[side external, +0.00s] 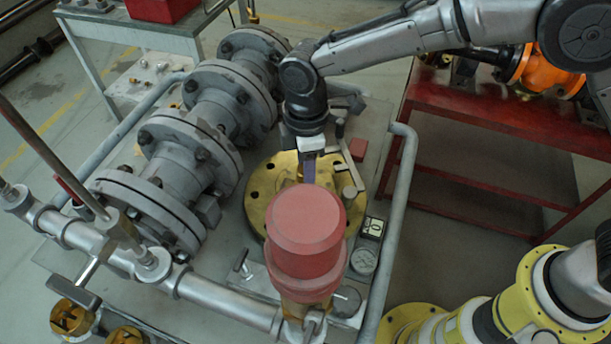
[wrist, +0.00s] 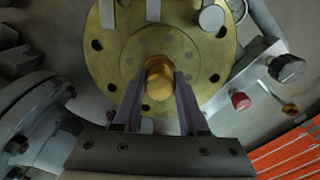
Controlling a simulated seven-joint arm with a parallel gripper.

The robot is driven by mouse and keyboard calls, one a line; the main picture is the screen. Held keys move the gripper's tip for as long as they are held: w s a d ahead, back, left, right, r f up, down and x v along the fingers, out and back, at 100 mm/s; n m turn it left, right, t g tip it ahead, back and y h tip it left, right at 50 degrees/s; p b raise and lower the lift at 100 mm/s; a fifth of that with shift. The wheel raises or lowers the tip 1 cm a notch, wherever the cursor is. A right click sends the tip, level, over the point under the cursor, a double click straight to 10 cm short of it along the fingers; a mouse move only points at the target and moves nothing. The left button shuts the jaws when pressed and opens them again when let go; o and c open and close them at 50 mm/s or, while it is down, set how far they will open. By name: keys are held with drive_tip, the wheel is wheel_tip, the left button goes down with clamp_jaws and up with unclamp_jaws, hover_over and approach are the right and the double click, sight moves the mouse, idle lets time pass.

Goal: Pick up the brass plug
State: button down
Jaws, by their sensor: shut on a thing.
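The brass plug (wrist: 159,80) is a small golden cylinder with a rounded end, seen in the wrist view between my gripper's two fingers. My gripper (wrist: 158,88) is shut on it, with one finger on each side. Behind the plug is a round brass flange (wrist: 105,65) with dark bolt holes. I cannot tell whether the plug touches the flange. In the side view my gripper (side external: 309,180) points down over the flange (side external: 262,190). The plug is hidden there behind the red cap.
A large red cap (side external: 306,222) on a post stands in front of the flange. Grey flanged pipework (side external: 185,150) lies to the left, and a grey rail (side external: 397,220) runs along the right. A gauge (side external: 363,261) and small red block (side external: 358,148) are close by.

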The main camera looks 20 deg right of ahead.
drive_tip(key=shift+r, duration=0.1)
drive_tip(key=shift+r, duration=0.45)
wheel_tip(320, 180, up, 2)
drive_tip(key=shift+r, duration=0.2)
drive_tip(key=s+d+r, duration=0.8)
drive_tip(key=s+r, duration=0.3)
drive_tip(key=r, duration=0.3)
drive_tip(key=shift+d, duration=0.4)
drive_tip(key=shift+w, duration=0.1)
